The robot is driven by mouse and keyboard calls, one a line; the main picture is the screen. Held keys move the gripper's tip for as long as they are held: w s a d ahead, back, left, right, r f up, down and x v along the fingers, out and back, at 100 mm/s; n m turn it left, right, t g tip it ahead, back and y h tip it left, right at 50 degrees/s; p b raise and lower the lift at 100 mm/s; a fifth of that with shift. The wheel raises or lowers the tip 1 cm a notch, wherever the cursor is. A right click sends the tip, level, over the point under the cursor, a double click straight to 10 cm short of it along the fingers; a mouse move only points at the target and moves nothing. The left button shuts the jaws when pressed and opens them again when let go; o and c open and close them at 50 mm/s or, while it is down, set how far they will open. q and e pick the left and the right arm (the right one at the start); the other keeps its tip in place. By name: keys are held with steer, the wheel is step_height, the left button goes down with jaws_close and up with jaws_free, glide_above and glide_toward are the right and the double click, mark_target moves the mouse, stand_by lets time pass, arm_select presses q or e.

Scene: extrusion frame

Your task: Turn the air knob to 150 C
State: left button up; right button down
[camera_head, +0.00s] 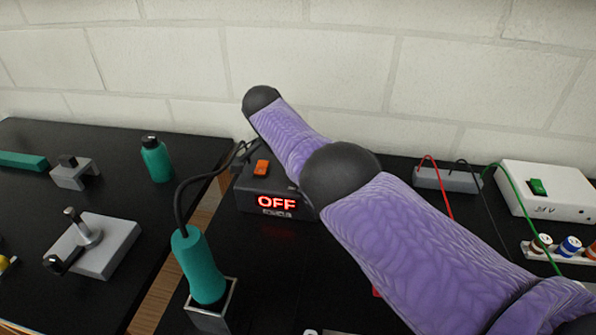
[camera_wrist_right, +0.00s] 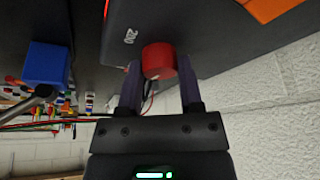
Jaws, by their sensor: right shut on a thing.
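The dark hot-air station (camera_head: 268,186) stands on the black bench, with "OFF" in red on its display (camera_head: 276,203). In the right wrist view, my right gripper (camera_wrist_right: 160,66) has its fingers on both sides of a red knob (camera_wrist_right: 158,60) on the dark box (camera_wrist_right: 205,30). The gripper is shut on this knob. White digits are printed beside the knob, too small to read surely. In the head view my own purple right arm hides the knob and the gripper. My left gripper is not in view.
A teal hot-air handpiece (camera_head: 195,262) sits in a metal holder (camera_head: 212,313) in front of the station, its cable looping behind. An orange switch (camera_head: 262,167) is on the station's top. A white meter box (camera_head: 548,190) with leads stands right. A brick wall (camera_head: 300,60) closes the back.

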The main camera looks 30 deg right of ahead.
mark_target(289, 182)
steer(key=shift+r, duration=0.1)
steer(key=shift+c, duration=1.2)
jaws_free()
steer(key=p+v, duration=0.2)
steer(key=v, duration=0.4)
steer(key=shift+v, duration=1.95)
